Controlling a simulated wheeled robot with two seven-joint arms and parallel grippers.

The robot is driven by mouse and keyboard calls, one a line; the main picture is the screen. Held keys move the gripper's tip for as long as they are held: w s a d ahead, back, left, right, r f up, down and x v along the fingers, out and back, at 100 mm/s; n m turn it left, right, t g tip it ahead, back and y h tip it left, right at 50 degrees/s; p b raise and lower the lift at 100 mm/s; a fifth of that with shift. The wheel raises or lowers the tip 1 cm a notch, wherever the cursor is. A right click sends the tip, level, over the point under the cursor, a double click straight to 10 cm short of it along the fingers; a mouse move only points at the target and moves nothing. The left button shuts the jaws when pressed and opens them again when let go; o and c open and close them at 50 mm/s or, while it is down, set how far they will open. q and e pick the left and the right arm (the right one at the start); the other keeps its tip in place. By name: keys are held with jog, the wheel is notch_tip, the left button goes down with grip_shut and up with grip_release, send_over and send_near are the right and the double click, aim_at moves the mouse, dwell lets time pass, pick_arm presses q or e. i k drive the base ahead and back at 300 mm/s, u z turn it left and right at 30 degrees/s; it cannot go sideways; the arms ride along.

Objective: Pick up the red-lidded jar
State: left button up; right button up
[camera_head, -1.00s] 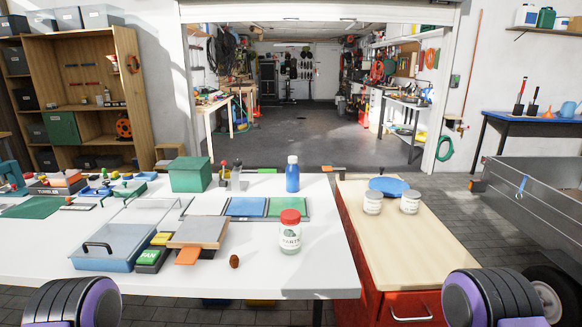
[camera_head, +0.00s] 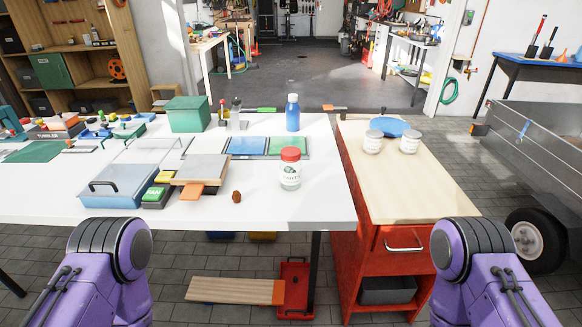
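The red-lidded jar (camera_head: 290,170) stands upright on the white table (camera_head: 255,210), near its front right corner. It is clear or whitish glass with a label, and its lid is red. Only purple and black links of my two arms show, at the lower left and lower right of the view. Both arms are apart from the jar, and neither gripper is in the picture.
A brown egg-shaped thing (camera_head: 236,197) and a grey board (camera_head: 202,170) lie left of the jar. Blue and green panels (camera_head: 266,147) and a blue bottle (camera_head: 292,113) are behind it. A red cabinet (camera_head: 375,250) with two jars and a blue plate stands to the right.

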aim_at(290, 172)
jog(key=z, duration=0.5)
jog(key=k, duration=0.6)
jog(key=z, duration=0.9)
jog(key=i, duration=0.85)
jog(key=u, duration=0.85)
jog(key=i, duration=0.55)
jog(key=u, duration=0.6)
